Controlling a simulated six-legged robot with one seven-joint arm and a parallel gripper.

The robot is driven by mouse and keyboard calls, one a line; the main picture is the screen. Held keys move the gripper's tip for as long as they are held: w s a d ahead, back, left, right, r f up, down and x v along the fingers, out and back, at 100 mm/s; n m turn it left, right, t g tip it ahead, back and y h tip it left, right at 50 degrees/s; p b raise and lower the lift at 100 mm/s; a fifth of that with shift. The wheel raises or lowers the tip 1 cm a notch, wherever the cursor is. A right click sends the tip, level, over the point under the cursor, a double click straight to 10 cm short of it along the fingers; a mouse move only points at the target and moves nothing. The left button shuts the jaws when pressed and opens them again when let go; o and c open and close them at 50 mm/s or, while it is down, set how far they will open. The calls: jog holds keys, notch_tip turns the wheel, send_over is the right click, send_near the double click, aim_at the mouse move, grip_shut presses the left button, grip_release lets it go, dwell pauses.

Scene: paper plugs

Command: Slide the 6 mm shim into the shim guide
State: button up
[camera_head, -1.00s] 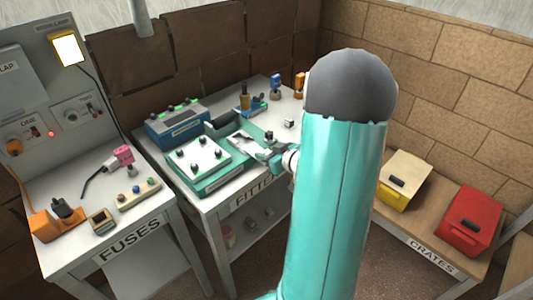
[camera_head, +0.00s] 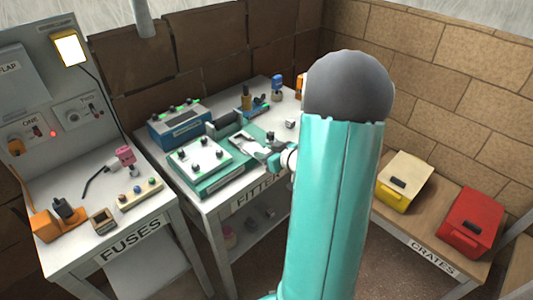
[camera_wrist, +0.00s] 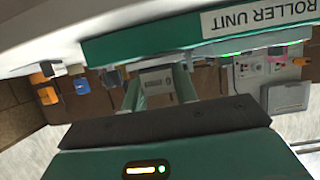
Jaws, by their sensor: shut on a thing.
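My gripper (camera_head: 258,147) is over the roller unit on the middle bench, with its jaws shut. In the wrist view its two fingers (camera_wrist: 157,88) stand either side of a flat grey piece (camera_wrist: 157,77), which I take to be the shim. A pale flat piece (camera_head: 240,140) shows at the gripper's tip in the head view. The teal roller unit (camera_head: 222,180) carries a white panel with several knobs; its labelled side (camera_wrist: 150,42) crosses the wrist view. I cannot make out the shim guide clearly, nor whether the shim touches it.
A blue box (camera_head: 180,127) with green lights stands behind the roller unit. Small coloured tools (camera_head: 277,86) and a small block (camera_head: 290,123) are at the bench's right. The fuses bench (camera_head: 100,240) is left; yellow (camera_head: 404,180) and red (camera_head: 470,222) crates are right.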

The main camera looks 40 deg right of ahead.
aim_at(254, 148)
jog(key=shift+w+a, duration=0.1)
jog(key=shift+w, duration=2.85)
jog(key=o, duration=1.1)
jog(key=shift+c, duration=0.2)
jog(key=shift+s, duration=2.8)
jog(key=v, duration=1.3)
jog(key=shift+s+r, duration=0.2)
jog(key=shift+s, duration=0.1)
